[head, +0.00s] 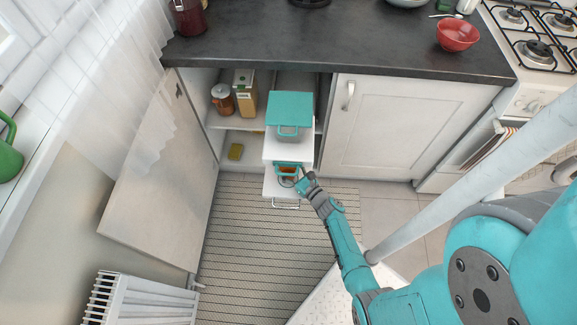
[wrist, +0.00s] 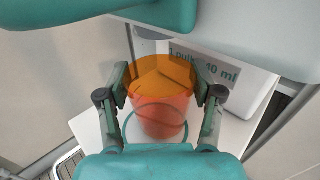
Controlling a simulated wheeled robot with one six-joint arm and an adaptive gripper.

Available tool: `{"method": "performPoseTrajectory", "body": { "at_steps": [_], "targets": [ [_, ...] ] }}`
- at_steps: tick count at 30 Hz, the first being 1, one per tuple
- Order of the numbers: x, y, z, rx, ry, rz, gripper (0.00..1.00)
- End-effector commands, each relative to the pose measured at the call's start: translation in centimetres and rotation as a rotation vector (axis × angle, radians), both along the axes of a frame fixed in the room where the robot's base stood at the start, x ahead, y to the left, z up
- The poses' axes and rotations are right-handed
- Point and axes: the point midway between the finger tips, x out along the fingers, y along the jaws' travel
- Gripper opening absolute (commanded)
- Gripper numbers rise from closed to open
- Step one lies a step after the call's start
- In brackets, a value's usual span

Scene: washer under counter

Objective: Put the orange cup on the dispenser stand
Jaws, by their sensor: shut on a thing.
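My gripper (head: 299,180) is shut on the orange cup (head: 287,168), just in front of the dispenser (head: 290,107) with its teal top and white front. In the wrist view the cup (wrist: 160,105) sits upright between my two fingers (wrist: 160,98), which press its sides.
The cabinet door (head: 160,175) stands open at the left. A jar (head: 222,98), a carton (head: 244,97) and a yellow sponge-like block (head: 235,152) are inside the cabinet. A closed white door (head: 395,130) is at the right. The striped mat (head: 250,250) is clear.

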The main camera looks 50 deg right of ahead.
Motion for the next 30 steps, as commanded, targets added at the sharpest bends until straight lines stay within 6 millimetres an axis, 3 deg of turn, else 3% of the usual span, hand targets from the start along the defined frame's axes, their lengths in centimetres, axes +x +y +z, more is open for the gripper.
{"method": "performPoseTrajectory", "body": {
  "at_steps": [3,4,6,20,30],
  "targets": [
    [0.0,0.0,-0.4,0.001,0.001,0.0,0.35],
    [0.0,0.0,-0.3,0.001,0.001,0.0,0.73],
    [0.0,0.0,-0.3,0.001,0.001,0.0,0.91],
    [0.0,0.0,0.3,-0.001,-0.002,0.0,0.91],
    [-6.1,0.7,0.2,0.0,0.001,-0.005,0.91]
  ]
}}
